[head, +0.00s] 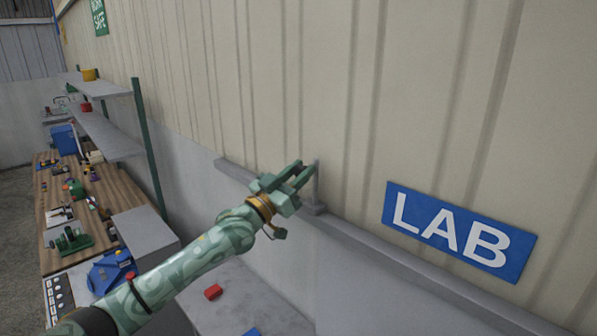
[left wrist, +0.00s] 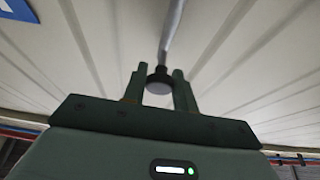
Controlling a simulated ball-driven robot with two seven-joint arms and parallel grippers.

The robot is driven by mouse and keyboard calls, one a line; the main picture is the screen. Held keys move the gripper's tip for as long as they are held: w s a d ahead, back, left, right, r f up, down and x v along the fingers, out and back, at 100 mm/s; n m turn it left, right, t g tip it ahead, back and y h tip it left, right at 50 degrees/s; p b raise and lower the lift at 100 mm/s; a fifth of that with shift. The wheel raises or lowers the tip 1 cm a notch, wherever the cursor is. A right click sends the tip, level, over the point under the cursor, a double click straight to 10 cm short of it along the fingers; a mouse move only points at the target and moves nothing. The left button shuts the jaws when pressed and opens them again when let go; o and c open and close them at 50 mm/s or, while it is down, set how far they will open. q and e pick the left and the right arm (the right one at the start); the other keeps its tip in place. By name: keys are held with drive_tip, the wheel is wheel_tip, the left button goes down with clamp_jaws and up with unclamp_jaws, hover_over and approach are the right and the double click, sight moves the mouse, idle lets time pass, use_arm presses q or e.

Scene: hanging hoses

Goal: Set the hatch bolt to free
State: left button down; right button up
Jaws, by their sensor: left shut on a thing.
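My left gripper (head: 289,181) reaches up to the ribbed wall, just above a grey ledge. In the left wrist view its two fingers (left wrist: 157,84) stand close on either side of a dark round knob (left wrist: 158,82) at the end of a grey rod (left wrist: 172,30). This looks like the handle of the hatch bolt, held between the fingertips. In the head view a thin grey upright post (head: 317,180) on a small block stands right beside the fingers. The fingers hide the knob there. No free or locked marking shows. My right gripper is not in view.
A grey ledge (head: 385,250) runs along the wall under a blue LAB sign (head: 460,230). A wooden bench (head: 50,262) with several tools and grey shelves (head: 110,138) stand at left.

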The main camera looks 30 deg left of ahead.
use_arm(q)
drive_tip(key=shift+r, duration=0.35)
drive_tip(key=c, duration=1.2)
unclamp_jaws()
drive_tip(key=shift+o, duration=0.2)
drive_tip(key=shift+f, duration=0.1)
drive_tip(key=shift+f, duration=0.1)
drive_tip(key=shift+s+a+f, duration=0.1)
drive_tip(key=shift+s+f, duration=0.05)
drive_tip(key=shift+s, duration=0.1)
drive_tip(key=b+v, duration=0.3)
drive_tip(key=v, duration=1.2)
drive_tip(key=shift+s+a+b, duration=0.15)
drive_tip(key=shift+s+b, duration=0.15)
drive_tip(key=shift+b, duration=0.05)
drive_tip(key=shift+f, duration=0.2)
